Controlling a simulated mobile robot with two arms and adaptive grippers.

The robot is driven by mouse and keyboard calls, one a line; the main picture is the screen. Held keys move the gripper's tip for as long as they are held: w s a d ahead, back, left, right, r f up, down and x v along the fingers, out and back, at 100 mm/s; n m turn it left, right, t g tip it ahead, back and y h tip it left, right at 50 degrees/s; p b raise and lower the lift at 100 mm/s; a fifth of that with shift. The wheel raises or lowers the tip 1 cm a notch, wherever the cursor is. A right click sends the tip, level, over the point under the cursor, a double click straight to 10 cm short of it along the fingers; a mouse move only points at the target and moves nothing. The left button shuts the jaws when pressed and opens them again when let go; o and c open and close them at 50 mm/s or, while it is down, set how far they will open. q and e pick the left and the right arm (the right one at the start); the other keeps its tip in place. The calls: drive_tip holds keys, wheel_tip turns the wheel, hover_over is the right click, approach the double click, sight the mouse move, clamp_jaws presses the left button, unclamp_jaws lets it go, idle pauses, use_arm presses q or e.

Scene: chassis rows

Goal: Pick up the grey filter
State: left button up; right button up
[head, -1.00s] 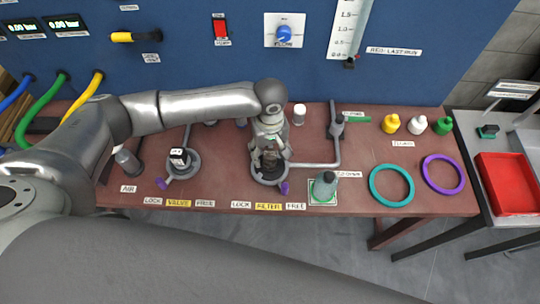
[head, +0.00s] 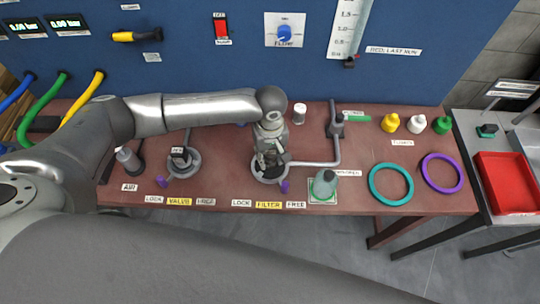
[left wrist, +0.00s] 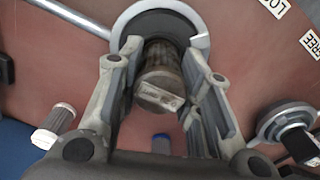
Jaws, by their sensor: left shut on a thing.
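The grey filter (left wrist: 160,75) shows in the left wrist view as a ribbed grey-brown cylinder with a flat pale end facing the camera. It is in line with the round pale-rimmed housing (left wrist: 195,22) of the filter station; I cannot tell how deep it sits there. My left gripper (left wrist: 163,60) has its fingers on both sides of the filter and is shut on it. In the head view, my left gripper (head: 269,160) points down over the housing (head: 257,176) and mostly hides the filter. My right gripper is not in view.
The valve station (head: 190,169) is to the left. A small white-topped cylinder (head: 299,113) stands behind the gripper. A pipe (head: 316,164) runs close by.

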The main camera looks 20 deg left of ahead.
use_arm(q)
drive_tip(key=shift+r+b, duration=0.3)
drive_tip(key=shift+r, duration=0.25)
drive_tip(key=s+d+r+b, duration=0.2)
drive_tip(key=s+d+r, duration=0.1)
drive_tip(key=s+r, duration=0.9)
drive_tip(key=shift+s, duration=0.85)
drive_tip(key=shift+f, duration=0.1)
